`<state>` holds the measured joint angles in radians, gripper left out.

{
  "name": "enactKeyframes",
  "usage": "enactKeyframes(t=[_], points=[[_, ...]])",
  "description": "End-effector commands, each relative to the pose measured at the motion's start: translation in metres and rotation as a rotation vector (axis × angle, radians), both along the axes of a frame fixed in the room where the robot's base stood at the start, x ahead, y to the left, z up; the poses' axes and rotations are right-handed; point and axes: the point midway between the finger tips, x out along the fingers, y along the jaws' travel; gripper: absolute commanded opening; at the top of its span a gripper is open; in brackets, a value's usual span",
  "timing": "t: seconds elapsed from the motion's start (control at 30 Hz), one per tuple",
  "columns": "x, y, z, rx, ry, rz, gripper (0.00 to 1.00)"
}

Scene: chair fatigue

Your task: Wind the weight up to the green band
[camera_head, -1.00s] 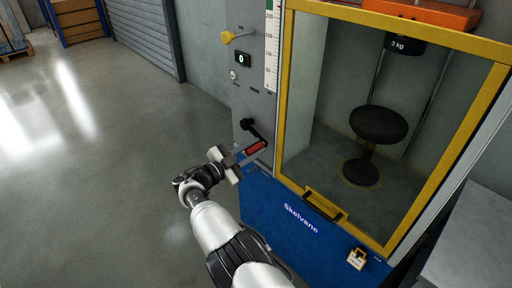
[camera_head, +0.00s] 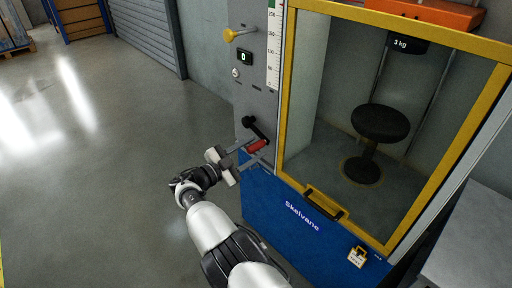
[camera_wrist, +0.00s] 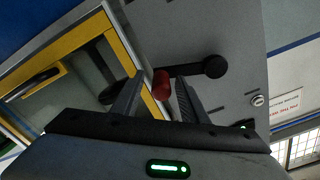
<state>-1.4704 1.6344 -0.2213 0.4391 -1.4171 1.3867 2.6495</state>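The crank (camera_head: 254,128) sits on the machine's grey side panel, with a black arm slanting down to a red handle (camera_head: 257,146). My gripper (camera_head: 256,152) is open, with one finger on each side of the red handle. In the wrist view the red handle (camera_wrist: 161,85) shows between the two spread fingers, with a gap on the right finger's side. The black weight (camera_head: 400,44), marked 3 kg, hangs high behind the window, above a black round stool (camera_head: 380,123). The green band (camera_head: 271,4) is at the top of the white scale (camera_head: 273,50), cut by the frame edge.
A yellow lever (camera_head: 231,35), a display reading 0 (camera_head: 244,58) and a round button (camera_head: 236,73) are on the panel above the crank. The yellow-framed door (camera_head: 285,100) is shut. A padlock with a tag (camera_head: 357,257) hangs low on the blue front. The floor at left is clear.

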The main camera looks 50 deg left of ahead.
Motion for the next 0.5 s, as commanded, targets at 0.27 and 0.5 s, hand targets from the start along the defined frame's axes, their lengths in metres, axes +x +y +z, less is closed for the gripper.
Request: enactKeyframes(t=[0.27,0.5], points=[[-0.068,0.001,0.003,-0.002,-0.001,0.004,0.4],[-0.122,0.0,0.0,-0.001,0.0,0.001,0.4]])
